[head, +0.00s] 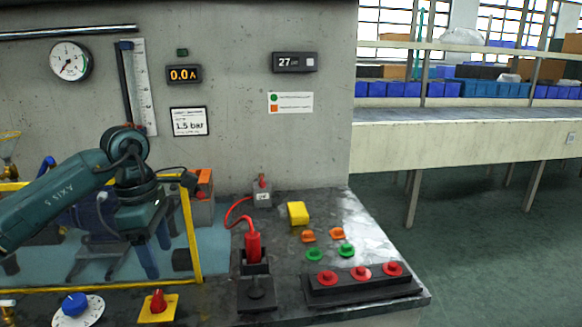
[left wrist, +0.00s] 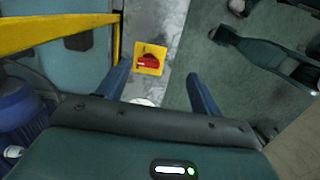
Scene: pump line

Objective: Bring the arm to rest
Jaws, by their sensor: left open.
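My left arm comes in from the left in the head view, bent at a raised elbow in front of the grey wall. My left gripper (head: 158,262) points down in front of the yellow frame, with its blue fingers apart. My right gripper is in neither view.
A yellow frame (head: 191,238) stands close around my left gripper. The bench holds a red-handled tool (head: 252,245) in a black holder, a yellow block (head: 298,212), orange and green buttons, and a black strip with red buttons (head: 361,272). A blue knob (head: 74,303) sits front left.

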